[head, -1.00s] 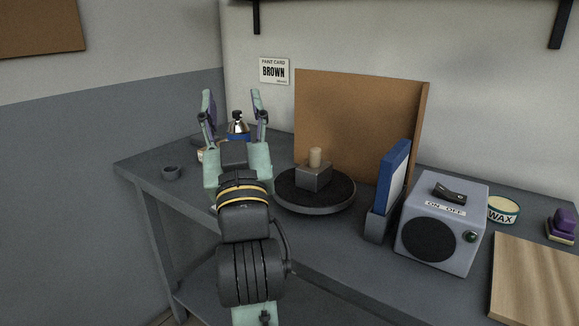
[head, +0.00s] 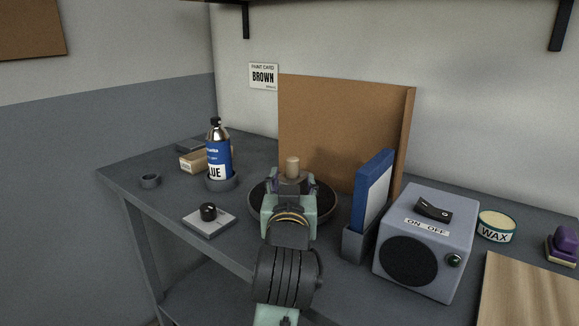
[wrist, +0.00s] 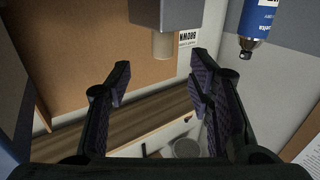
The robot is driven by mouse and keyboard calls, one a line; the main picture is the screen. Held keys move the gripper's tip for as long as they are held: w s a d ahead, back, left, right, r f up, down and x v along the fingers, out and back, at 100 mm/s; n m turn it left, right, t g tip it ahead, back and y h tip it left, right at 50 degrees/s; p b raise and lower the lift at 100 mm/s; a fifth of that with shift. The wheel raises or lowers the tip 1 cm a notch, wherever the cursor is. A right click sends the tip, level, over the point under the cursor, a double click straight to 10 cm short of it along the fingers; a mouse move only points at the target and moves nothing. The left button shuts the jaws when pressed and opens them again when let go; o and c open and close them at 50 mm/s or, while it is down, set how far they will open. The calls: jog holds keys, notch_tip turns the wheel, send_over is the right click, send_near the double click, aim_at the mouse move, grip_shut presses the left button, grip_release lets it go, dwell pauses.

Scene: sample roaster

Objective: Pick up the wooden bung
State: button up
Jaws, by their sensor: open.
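The wooden bung (head: 292,168) is a short pale cylinder standing upright on a grey block, which sits on a round dark turntable (head: 332,205). In the head view my gripper (head: 290,183) is in front of the block and hides most of it. The wrist view is upside down: the bung (wrist: 163,46) hangs from the grey block (wrist: 166,14) at the top. My gripper (wrist: 161,66) is open and empty there, its fingertips apart to either side of the bung's line. The bung appears beyond the fingertips, not touched.
A brown board (head: 340,130) stands behind the turntable. A blue-labelled bottle (head: 218,155) stands to the left, with a black-knobbed plate (head: 208,219) nearer. A blue book-like panel (head: 373,190) in a grey holder and an ON/OFF box (head: 425,245) stand to the right.

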aim_at(292, 166)
jog(key=p, duration=0.2)
jog(key=w+p, duration=0.1)
jog(key=shift+w+r+p, duration=0.25)
jog(key=shift+p, duration=0.15)
jog(key=w, duration=0.2)
jog(key=shift+w+f, duration=0.25)
jog(key=shift+w, duration=0.1)
jog(key=shift+w+p, duration=0.8)
jog(key=shift+w, duration=1.9)
jog(key=shift+c, duration=0.3)
grip_shut()
